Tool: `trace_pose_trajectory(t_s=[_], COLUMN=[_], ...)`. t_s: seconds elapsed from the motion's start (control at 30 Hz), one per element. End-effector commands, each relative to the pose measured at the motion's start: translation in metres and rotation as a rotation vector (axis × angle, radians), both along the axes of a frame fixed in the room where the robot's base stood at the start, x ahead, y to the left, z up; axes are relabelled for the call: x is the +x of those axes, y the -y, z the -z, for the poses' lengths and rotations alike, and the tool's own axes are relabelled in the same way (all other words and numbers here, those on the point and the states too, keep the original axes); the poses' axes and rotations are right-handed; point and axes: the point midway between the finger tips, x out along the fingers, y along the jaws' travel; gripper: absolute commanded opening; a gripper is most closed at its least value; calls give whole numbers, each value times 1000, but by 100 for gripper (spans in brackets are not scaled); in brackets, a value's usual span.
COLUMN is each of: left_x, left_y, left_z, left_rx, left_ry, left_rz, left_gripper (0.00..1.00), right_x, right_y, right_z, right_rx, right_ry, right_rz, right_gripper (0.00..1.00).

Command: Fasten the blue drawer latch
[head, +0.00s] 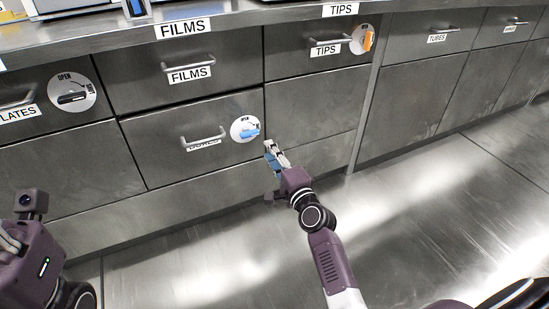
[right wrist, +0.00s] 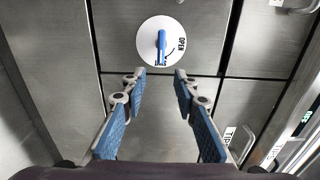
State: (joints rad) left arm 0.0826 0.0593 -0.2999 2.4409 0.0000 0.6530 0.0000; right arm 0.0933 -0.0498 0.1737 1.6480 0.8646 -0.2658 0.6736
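The blue latch handle (head: 250,133) sits on a white round dial (head: 238,124) at the right of a lower drawer front (head: 165,150). The handle lies sideways there, with OPEN printed above it. In the right wrist view the blue latch handle (right wrist: 161,42) stands upright on its dial (right wrist: 146,40), with OPEN to its right. My right gripper (head: 268,147) is just below and right of the dial. Its blue-padded fingers (right wrist: 159,74) are apart and empty, with the latch beyond their tips. My left gripper (head: 10,240) is at the left edge, its fingertips mostly cut off.
An orange latch (head: 368,41) sits by the TIPS drawer and a black latch (head: 72,97) by the left drawer. The drawer's bar handle (head: 203,137) is left of the blue latch. The worktop (head: 235,18) runs above; the floor (head: 420,210) in front is clear.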

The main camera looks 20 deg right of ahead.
Motion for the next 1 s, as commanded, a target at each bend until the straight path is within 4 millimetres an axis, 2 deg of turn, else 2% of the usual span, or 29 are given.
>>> trace_pose_trajectory(t_s=[0.1,0.2,0.77,0.87,0.97,1.0], left_x=[0,0,0,2,6,7], left_y=[0,0,0,0,-1,-2], left_z=[0,0,0,0,2,4], left_rx=[-1,-1,-1,-2,-3,-5], left_ry=[0,0,-2,-18,-47,-60], left_rz=[0,0,0,1,3,3], left_gripper=[28,28,28,28,28,28], right_x=[-15,-21,-24,-30,-48,-59], right_y=[1,1,1,3,3,0], right_z=[0,0,-4,-29,-81,-106], right_rx=[-1,0,-14,-109,-292,-378], right_ry=[0,1,8,60,172,231], right_rz=[1,1,5,37,104,139], right_gripper=[28,28,28,28,28,28])
